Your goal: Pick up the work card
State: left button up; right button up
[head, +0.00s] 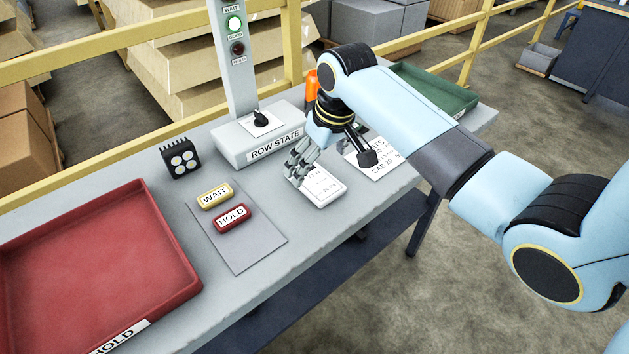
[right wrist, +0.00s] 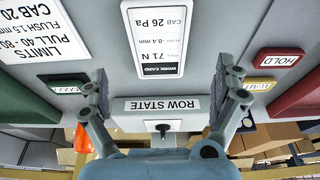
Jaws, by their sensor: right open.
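The work card (head: 322,187) is a thick white slab with black print and a dark edge. It lies on the grey table in front of the ROW STATE box. In the right wrist view the work card (right wrist: 156,38) appears upside down, ahead of the fingers. My right gripper (head: 333,158) is above the table near the card's far side, its fingers spread wide. In the right wrist view the right gripper (right wrist: 168,82) is open, with nothing between its fingers. The card does not appear to be held. My left gripper is not in view.
The ROW STATE box (head: 235,145) and its lamp post (head: 234,75) stand behind the card. A limits sheet (head: 390,169) lies to its right. A green tray (head: 440,90) is back right.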

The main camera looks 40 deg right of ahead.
aim_at(314, 179)
jog(key=x, duration=0.5)
jog(key=shift+s+f, duration=0.15)
jog(key=shift+c, duration=0.4)
jog(key=c, duration=1.3)
